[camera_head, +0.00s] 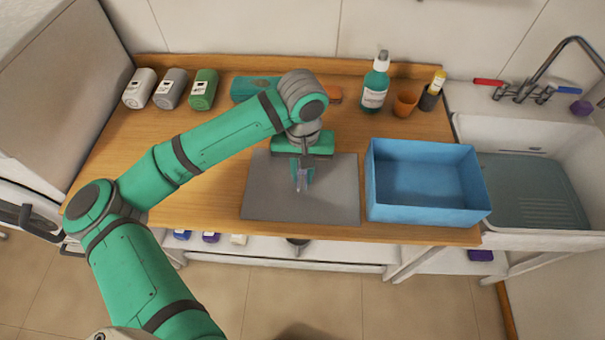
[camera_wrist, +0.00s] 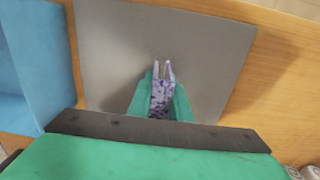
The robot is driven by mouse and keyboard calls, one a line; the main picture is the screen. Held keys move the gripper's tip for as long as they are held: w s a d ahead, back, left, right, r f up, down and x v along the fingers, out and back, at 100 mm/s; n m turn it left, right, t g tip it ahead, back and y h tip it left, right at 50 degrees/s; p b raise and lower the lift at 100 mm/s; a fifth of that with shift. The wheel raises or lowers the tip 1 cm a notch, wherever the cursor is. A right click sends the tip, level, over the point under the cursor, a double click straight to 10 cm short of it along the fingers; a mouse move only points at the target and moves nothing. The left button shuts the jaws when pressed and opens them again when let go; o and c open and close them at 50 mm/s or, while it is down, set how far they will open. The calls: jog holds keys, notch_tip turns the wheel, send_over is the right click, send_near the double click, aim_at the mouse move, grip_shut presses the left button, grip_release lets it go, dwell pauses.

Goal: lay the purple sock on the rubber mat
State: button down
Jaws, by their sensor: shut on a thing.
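The purple sock (camera_wrist: 160,98), patterned in light and dark purple, is held between the fingers of my gripper (camera_wrist: 163,70). In the head view my gripper (camera_head: 303,186) points down over the middle of the grey rubber mat (camera_head: 268,198). The mat also shows in the wrist view (camera_wrist: 110,50), flat beyond the fingertips. The gripper is shut on the sock, and the fingers hide part of it. I cannot tell whether the sock touches the mat.
A blue open bin (camera_head: 428,215) stands just right of the mat. A green pump bottle (camera_head: 375,88) and an orange cup (camera_head: 405,104) stand behind it. Several small containers line the back left. A white sink (camera_head: 540,240) is at the right. The mat's visible surface is clear.

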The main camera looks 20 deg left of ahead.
jog(key=shift+f, duration=0.55)
jog(key=shift+f, duration=0.1)
jog(key=c, duration=1.6)
grip_release()
jog(key=shift+c, duration=0.2)
